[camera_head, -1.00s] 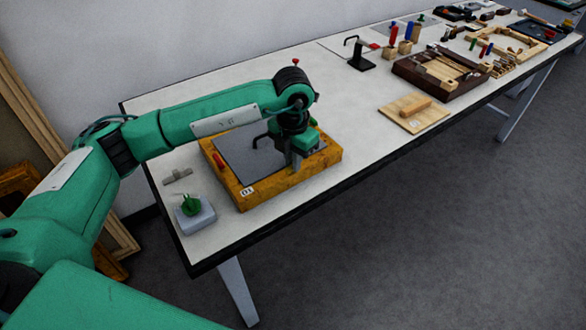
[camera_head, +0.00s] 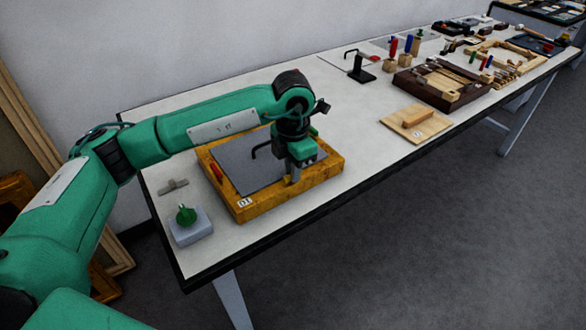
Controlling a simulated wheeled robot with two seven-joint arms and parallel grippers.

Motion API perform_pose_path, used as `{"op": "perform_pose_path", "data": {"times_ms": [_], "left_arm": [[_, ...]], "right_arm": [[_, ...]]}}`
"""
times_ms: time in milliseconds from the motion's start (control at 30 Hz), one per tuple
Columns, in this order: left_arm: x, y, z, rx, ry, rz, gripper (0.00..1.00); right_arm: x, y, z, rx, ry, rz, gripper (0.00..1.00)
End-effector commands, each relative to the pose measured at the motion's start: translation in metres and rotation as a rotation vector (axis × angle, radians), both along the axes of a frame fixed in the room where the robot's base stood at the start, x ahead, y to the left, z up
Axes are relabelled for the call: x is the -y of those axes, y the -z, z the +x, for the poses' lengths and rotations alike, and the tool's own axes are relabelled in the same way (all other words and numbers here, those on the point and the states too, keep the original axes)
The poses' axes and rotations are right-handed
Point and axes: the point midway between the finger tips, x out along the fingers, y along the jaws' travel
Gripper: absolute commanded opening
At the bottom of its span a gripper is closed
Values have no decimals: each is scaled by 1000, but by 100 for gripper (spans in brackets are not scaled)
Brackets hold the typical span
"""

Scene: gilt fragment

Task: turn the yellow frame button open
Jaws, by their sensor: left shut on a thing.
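The yellow frame (camera_head: 318,176) lies on the white table around a dark grey panel (camera_head: 228,163). It has a tag marked 01 on its near left corner. A small red button (camera_head: 217,171) sits on its left side. A black bent handle (camera_head: 261,149) stands over the panel. My left gripper (camera_head: 294,178) points down at the frame's near right side and is shut on a small part there. Its fingers and wrist hide that part, so I cannot see how the part is turned. My right gripper is not in view.
A grey block with a green knob (camera_head: 187,215) and a small grey piece (camera_head: 173,186) lie left of the frame. A wooden board (camera_head: 416,123), a black stand (camera_head: 361,72) and a dark brown frame (camera_head: 440,82) stand farther right. The table between is clear.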

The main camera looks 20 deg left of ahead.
Motion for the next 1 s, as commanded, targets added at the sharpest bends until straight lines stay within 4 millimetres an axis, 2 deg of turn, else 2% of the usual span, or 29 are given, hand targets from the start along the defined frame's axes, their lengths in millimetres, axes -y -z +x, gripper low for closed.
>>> {"op": "perform_pose_path", "data": {"times_ms": [167,200,300,667,767,1000], "left_arm": [[0,-2,1,4,0,-1,0],[0,-2,1,4,0,-1,15],[0,-2,1,4,0,0,33],[0,-5,1,3,-1,0,33],[0,-17,1,4,-1,-1,33],[0,-71,1,6,0,0,33]], "right_arm": [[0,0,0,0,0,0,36],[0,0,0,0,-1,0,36],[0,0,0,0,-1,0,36],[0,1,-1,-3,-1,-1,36],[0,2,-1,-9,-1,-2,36],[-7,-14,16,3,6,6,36]]}}
